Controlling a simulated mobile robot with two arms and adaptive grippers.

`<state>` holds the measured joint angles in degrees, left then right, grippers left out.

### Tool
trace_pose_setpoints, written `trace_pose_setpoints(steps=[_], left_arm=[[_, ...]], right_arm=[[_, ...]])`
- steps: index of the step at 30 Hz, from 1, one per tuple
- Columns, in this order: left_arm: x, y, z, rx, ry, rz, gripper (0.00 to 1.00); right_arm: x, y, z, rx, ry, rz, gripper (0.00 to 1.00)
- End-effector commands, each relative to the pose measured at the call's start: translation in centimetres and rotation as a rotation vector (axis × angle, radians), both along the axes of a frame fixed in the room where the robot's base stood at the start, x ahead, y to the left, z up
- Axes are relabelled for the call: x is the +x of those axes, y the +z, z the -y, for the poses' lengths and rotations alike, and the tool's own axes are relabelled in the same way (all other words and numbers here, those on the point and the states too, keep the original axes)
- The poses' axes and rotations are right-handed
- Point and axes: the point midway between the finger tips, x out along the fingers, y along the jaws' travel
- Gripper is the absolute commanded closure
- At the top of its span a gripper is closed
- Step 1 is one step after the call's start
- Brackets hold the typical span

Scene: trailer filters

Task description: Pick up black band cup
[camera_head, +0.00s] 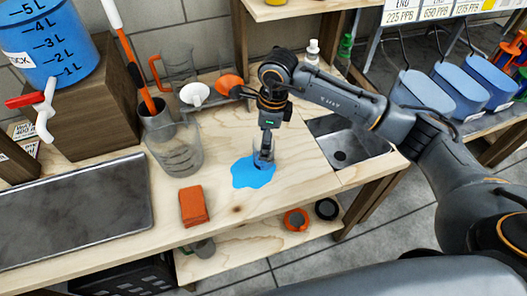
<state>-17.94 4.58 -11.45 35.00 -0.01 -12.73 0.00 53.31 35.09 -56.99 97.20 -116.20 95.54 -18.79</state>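A round black-rimmed item (326,209), possibly the black band cup, is low at the front of the bench beside an orange-rimmed one (296,219). My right arm comes in from the right and its gripper (264,158) points down over a blue puddle (252,175) on the wooden bench. A small clear or greyish shape shows around the fingertips, but I cannot tell whether it is a cup or whether the fingers hold it. My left gripper is out of view.
A clear pitcher (174,148), an orange cloth (194,206) and a dark metal tray (75,210) are on the bench left of the puddle. A sink (348,143) is at right. A blue tank (48,40) stands at the back left.

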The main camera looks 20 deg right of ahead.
Motion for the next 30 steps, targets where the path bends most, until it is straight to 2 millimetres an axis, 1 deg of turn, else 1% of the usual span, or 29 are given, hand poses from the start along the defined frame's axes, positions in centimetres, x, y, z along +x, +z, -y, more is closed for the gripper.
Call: trace_pose_setpoints(steps=[1, 3, 7, 9, 12, 19, 20, 21, 26, 27, 30], left_arm=[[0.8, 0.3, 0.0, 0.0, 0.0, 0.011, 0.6], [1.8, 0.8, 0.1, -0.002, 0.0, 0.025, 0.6], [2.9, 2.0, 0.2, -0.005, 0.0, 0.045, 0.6], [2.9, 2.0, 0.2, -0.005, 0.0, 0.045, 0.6], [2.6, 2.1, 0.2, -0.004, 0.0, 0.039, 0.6], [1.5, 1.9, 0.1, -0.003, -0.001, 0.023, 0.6], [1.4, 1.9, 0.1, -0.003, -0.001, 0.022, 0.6], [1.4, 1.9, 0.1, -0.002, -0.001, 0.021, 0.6], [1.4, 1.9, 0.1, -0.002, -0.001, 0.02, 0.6], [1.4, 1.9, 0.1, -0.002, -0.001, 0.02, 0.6], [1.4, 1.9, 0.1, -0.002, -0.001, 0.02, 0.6]], right_arm=[[0.0, -0.3, -0.1, 0.001, 0.0, -0.002, 0.18], [-0.1, -1.0, -0.2, -0.001, -0.001, -0.004, 0.18], [-0.1, -3.0, -0.4, 0.001, -0.001, -0.005, 0.18], [0.0, -4.0, -0.6, 0.001, -0.002, -0.004, 0.18], [0.1, -4.9, -0.6, 0.0, -0.001, 0.0, 0.18], [0.2, -5.2, -0.6, 0.0, 0.0, 0.001, 0.18], [0.2, -5.2, -0.6, 0.0, 0.0, 0.001, 0.2], [0.2, -5.2, -0.6, 0.0, 0.0, 0.001, 0.28], [0.2, -5.2, -0.6, 0.0, 0.0, 0.0, 0.61], [0.2, -5.1, -0.6, 0.0, 0.0, 0.0, 0.69], [0.2, -5.1, -0.6, 0.0, 0.0, 0.001, 0.71]])
